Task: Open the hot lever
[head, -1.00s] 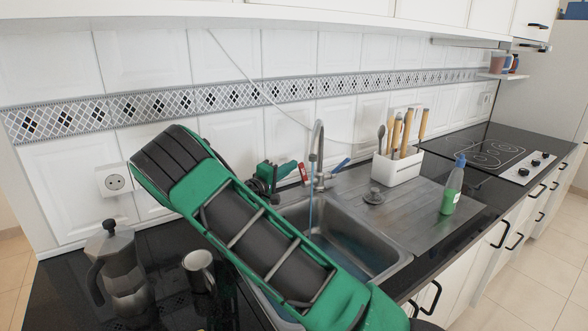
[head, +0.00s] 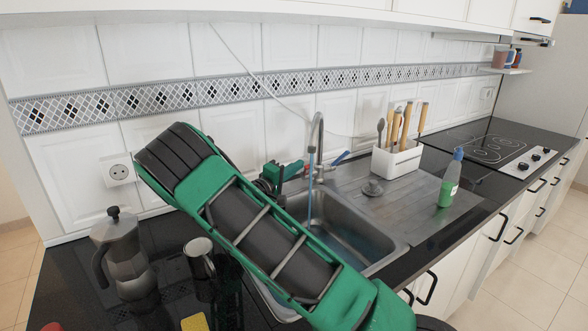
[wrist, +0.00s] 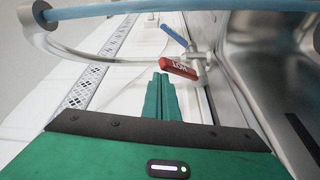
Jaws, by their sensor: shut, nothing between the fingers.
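The hot lever (wrist: 178,68) is red with "HOT" on it and sticks out from the tap body in the wrist view. In the head view my gripper partly hides it. My gripper (wrist: 160,80) is shut and empty, its green fingertips just beside the red lever; I cannot tell whether they touch. It also shows in the head view (head: 292,170), left of the tap (head: 319,150). The blue lever (wrist: 174,34) is on the tap's other side and also shows in the head view (head: 340,157). A blue stream (wrist: 130,9) runs from the spout.
The sink (head: 345,225) lies below the tap. A white utensil holder (head: 397,161) and green soap bottle (head: 449,182) stand right. A moka pot (head: 125,260), metal cup (head: 198,258) and yellow sponge (head: 194,323) are left. The tiled wall is close behind.

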